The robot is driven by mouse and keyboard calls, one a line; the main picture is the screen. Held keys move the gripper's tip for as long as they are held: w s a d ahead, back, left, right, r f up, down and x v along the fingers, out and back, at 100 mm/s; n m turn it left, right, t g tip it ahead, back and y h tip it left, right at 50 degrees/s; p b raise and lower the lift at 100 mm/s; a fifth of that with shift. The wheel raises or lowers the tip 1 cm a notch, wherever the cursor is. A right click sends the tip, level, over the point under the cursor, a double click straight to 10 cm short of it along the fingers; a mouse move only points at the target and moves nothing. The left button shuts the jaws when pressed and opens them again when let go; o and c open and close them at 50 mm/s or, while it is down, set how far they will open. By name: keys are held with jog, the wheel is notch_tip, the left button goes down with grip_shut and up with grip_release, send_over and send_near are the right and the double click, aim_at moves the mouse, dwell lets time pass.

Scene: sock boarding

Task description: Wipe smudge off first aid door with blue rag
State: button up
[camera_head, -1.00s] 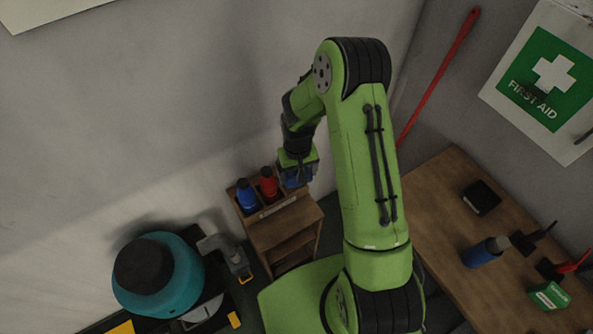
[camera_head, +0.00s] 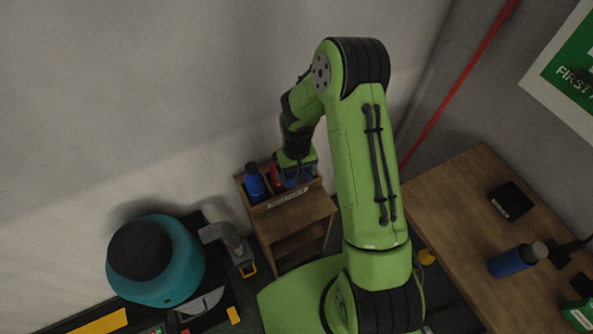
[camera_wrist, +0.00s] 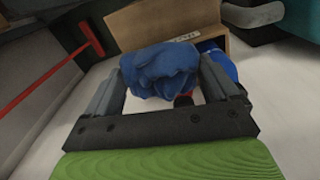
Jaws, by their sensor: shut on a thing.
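The blue rag (camera_wrist: 160,70) is bunched between the two fingers of my gripper (camera_wrist: 163,82) in the wrist view. The gripper is shut on it and holds it up near the wooden shelf unit. In the head view my gripper (camera_head: 296,174) is over the right part of the shelf's top, and a bit of the blue rag (camera_head: 298,181) shows below it. The first aid door (camera_head: 555,85) is white with a green sign, at the right edge and partly cut off.
The wooden shelf unit (camera_head: 290,222) holds a blue bottle (camera_head: 255,184) and a red bottle (camera_head: 274,177) close to the gripper. A wooden table (camera_head: 455,215) at right carries a dark box (camera_head: 511,201) and a blue bottle (camera_head: 517,260). A red pole (camera_head: 455,88) leans in the corner.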

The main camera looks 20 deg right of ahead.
notch_tip(320, 180, down, 6)
jog(key=b, duration=0.4)
jog(key=w+d+r+n+g+h, duration=0.1)
jog(key=w+d+r+n+g, duration=0.15)
jog(key=d, duration=0.65)
jog(key=w+d+r+n+g+h, duration=0.15)
jog(key=d+r+n, duration=0.25)
jog(key=d, duration=0.4)
jog(key=n+t+h, duration=0.7)
jog(key=n+h, duration=0.6)
jog(key=h, duration=0.2)
send_near(563, 69)
jog(key=shift+w+d+f+p, duration=0.1)
jog(key=shift+w+d+p, duration=0.1)
jog(key=shift+d+p, duration=0.75)
jog(key=shift+w+d+f+p, duration=0.1)
jog(key=shift+w+d+p, duration=0.3)
jog(key=shift+d, duration=0.85)
jog(key=shift+s, duration=0.15)
jog(key=shift+d+r+p, duration=0.1)
jog(key=shift+d+p, duration=0.8)
